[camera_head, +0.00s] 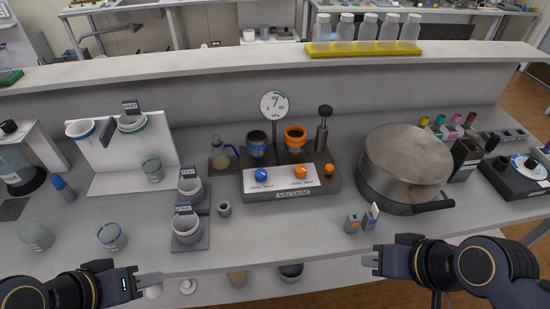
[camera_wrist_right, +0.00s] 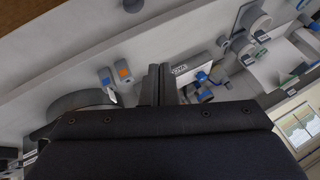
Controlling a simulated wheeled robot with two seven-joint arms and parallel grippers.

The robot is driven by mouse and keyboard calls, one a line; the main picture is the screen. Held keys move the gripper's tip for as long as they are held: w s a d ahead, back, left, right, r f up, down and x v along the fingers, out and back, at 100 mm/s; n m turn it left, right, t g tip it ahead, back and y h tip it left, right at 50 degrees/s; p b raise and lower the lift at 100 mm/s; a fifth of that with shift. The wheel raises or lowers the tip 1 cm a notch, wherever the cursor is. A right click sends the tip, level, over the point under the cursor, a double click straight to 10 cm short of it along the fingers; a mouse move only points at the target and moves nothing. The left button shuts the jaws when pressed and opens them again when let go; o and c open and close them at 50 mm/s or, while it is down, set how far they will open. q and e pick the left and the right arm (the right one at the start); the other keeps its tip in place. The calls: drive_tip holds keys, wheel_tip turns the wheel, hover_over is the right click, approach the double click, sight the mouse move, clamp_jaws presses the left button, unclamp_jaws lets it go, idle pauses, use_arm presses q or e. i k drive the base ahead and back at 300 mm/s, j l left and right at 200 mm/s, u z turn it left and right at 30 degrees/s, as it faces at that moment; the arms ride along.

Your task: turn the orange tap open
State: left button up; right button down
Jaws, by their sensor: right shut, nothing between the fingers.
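The orange tap (camera_head: 301,172) is a small knob on the white front panel of the vacuum unit (camera_head: 291,193). The blue tap (camera_head: 261,175) is to its left. My right gripper (camera_head: 372,261) is shut and empty, in front of the bench's near edge, right of and apart from the orange tap. Its closed fingers (camera_wrist_right: 159,84) show in the right wrist view, with the blue tap (camera_wrist_right: 202,77) beyond them; I cannot make out the orange tap there. My left gripper (camera_head: 148,280) is near the front edge at lower left, far from the taps; its jaw opening is unclear.
A large lidded metal pot (camera_head: 407,155) with a black handle stands right of the unit. Two small grey blocks (camera_head: 353,222) stand at the front edge. Grey cup holders (camera_head: 188,232) are on the left. The bench directly before the unit is clear.

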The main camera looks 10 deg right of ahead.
sight(301, 170)
drive_tip(key=l+u, duration=0.55)
drive_tip(key=u, duration=0.2)
drive_tip(key=l+u, duration=0.35)
